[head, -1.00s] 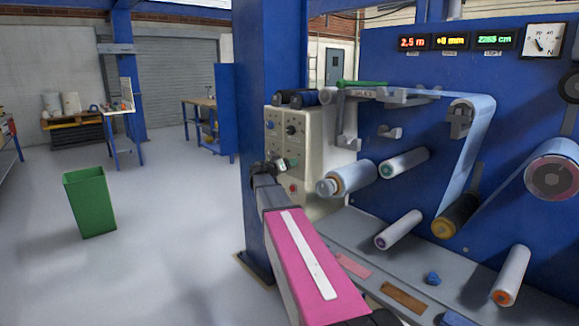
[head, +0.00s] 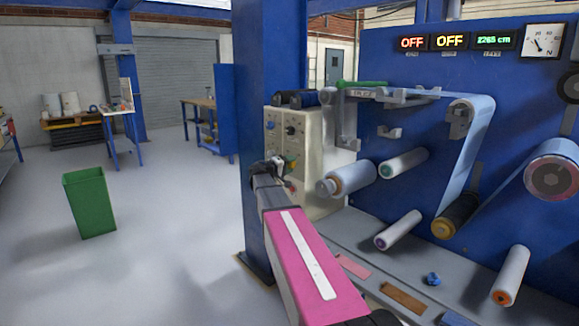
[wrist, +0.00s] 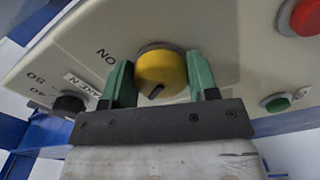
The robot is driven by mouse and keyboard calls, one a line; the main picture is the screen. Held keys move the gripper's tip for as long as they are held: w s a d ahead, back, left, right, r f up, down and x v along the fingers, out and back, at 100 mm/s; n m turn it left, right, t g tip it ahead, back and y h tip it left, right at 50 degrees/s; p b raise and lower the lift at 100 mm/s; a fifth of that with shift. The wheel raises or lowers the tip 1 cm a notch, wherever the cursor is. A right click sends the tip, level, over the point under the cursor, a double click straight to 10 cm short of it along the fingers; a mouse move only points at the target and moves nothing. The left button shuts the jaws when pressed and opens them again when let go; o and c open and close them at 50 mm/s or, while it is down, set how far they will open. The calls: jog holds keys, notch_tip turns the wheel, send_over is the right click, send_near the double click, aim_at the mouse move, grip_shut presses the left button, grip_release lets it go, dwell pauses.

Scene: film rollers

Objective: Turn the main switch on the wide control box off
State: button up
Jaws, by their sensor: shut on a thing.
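The cream control box (head: 322,165) stands beside the blue post in the head view, with several knobs and buttons on its front. In the wrist view, a round yellow switch knob (wrist: 168,65) sits on its panel (wrist: 105,38). A dark mark on the knob points toward the lower left of the picture, and the word ON is printed upside down to its left. My gripper (wrist: 158,72) has its green fingers on both sides of the knob, shut on it. In the head view my gripper (head: 278,163) is at the box front, partly hiding it.
A red button (wrist: 306,16), a green button (wrist: 277,103) and a black dial (wrist: 69,104) are close around the knob. Film rollers (head: 352,178) stick out right of the box. The blue post (head: 267,75) is close on the left. A green bin (head: 90,203) stands on open floor.

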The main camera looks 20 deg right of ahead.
dwell(0.5)
jog(key=o, duration=0.9)
jog(key=shift+o, duration=0.2)
jog(key=shift+a, duration=0.1)
jog(key=v, duration=1)
jog(key=shift+a, duration=0.35)
jog(key=shift+s, duration=0.15)
jog(key=s+f+g+y, duration=0.1)
jog(key=s+f+y, duration=0.1)
jog(key=s+f, duration=0.3)
jog(key=s+f+g+y, duration=0.1)
jog(key=s+f+y, duration=0.15)
jog(key=f, duration=0.45)
jog(key=s+a+f+g+y, duration=0.2)
jog(key=s+a+f+y, duration=0.4)
jog(key=s+f, duration=0.4)
jog(key=s+a+f+g+y, duration=0.2)
jog(key=s+a+f+y, duration=0.4)
jog(key=s+f, duration=0.4)
jog(key=shift+s+a+m, duration=0.3)
jog(key=shift+s+a, duration=0.45)
jog(key=shift+s, duration=0.45)
